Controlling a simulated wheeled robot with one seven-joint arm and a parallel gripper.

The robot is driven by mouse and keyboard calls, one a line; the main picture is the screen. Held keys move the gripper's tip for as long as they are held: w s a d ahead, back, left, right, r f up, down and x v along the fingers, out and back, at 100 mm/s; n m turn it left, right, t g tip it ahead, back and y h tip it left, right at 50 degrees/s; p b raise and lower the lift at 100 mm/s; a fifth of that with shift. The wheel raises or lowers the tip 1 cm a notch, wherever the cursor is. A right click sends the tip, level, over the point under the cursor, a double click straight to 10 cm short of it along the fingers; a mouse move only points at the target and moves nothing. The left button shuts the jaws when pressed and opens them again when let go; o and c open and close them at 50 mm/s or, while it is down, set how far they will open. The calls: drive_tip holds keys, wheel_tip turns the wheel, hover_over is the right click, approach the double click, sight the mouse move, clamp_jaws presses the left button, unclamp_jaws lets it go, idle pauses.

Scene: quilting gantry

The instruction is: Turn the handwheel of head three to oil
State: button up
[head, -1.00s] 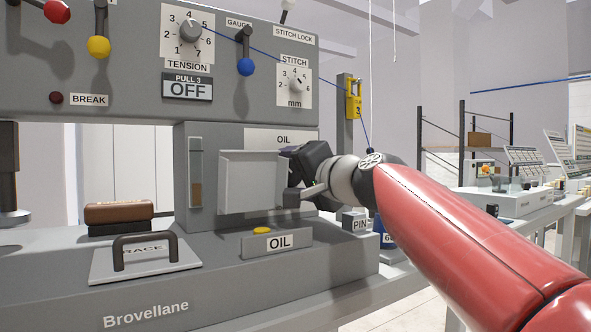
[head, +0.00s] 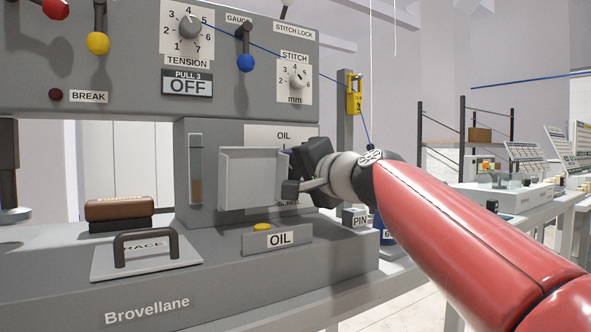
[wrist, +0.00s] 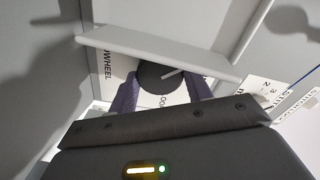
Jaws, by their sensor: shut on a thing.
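The handwheel (wrist: 160,78) is a dark round knob with a pale pointer line, seen in the wrist view in front of a white plate lettered "WHEEL". My gripper (wrist: 162,88) is shut on it, with a purple finger on either side. The full scale around the knob is covered, so I cannot tell which mark the pointer is at. In the head view my gripper (head: 308,168) is at the right edge of a light grey guard panel (head: 250,180), which hides the knob and fingertips. An "OIL" label (head: 283,136) is above the guard.
A grey panel edge (wrist: 150,52) crosses close in front of the fingers in the wrist view. Below the guard are a yellow button (head: 262,227) above an "OIL" plate (head: 278,239) and a black-handled "RACE" cover (head: 146,250). A "PIN" box (head: 357,220) stands under my wrist.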

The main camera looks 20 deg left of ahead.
drive_tip(key=m+p, duration=0.1)
drive_tip(key=m, duration=0.3)
drive_tip(key=shift+m+p, duration=0.3)
drive_tip(key=shift+p, duration=0.05)
drive_tip(key=shift+m+p, duration=0.5)
drive_tip(key=shift+m, duration=1.1)
drive_tip(key=shift+f, duration=0.1)
drive_tip(key=o, duration=1)
drive_tip(key=b+v, duration=0.2)
drive_tip(key=v, duration=0.6)
